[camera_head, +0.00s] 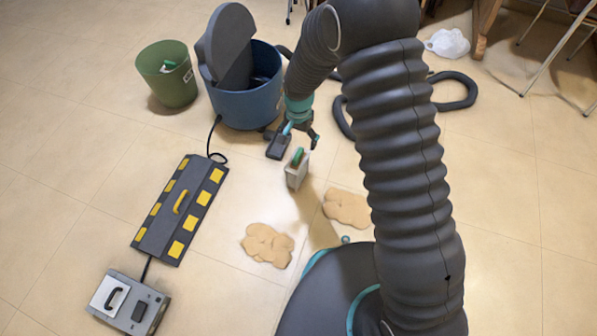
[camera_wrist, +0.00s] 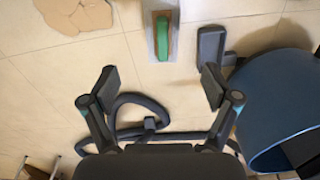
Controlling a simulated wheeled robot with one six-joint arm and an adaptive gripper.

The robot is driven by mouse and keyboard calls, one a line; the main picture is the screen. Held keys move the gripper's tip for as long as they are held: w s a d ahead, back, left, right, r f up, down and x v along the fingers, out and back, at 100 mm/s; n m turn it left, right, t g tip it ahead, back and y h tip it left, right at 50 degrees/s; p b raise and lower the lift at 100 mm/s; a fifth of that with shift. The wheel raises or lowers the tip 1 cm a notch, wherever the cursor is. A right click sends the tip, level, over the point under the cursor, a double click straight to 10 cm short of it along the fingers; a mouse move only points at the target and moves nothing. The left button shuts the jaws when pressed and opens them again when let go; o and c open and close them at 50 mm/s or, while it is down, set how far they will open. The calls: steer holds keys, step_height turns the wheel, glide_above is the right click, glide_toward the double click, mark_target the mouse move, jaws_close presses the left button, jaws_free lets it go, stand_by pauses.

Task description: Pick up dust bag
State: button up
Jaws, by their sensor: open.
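I cannot tell for sure which thing is the dust bag. A small pale grey upright container with a green top (camera_head: 295,178) stands on the floor just below my gripper (camera_head: 298,142) in the head view. In the wrist view the same container (camera_wrist: 150,35) shows at the top middle, beyond the fingertips. My gripper (camera_wrist: 160,85) is open, with nothing between its fingers, and it is apart from the container. A crumpled white bag (camera_head: 447,43) lies on the floor at the top right of the head view.
A blue bin with a raised grey lid (camera_head: 245,105) and a green bin (camera_head: 172,88) stand at upper left. A black-and-yellow panel (camera_head: 180,212), a grey box (camera_head: 130,303) and two tan patches (camera_head: 267,245) lie on the floor. A dark hose (camera_head: 460,92) curves behind my arm.

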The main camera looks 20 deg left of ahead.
mark_target(298, 155)
step_height(298, 155, down, 9)
steer(key=shift+a+f+b, duration=0.1)
steer(key=shift+f+b, duration=0.05)
steer(key=shift+b, duration=0.4)
steer(key=f, duration=0.5)
steer(key=shift+w+b, duration=0.2)
steer(key=shift+b, duration=0.2)
jaws_close()
steer(key=shift+r, duration=0.1)
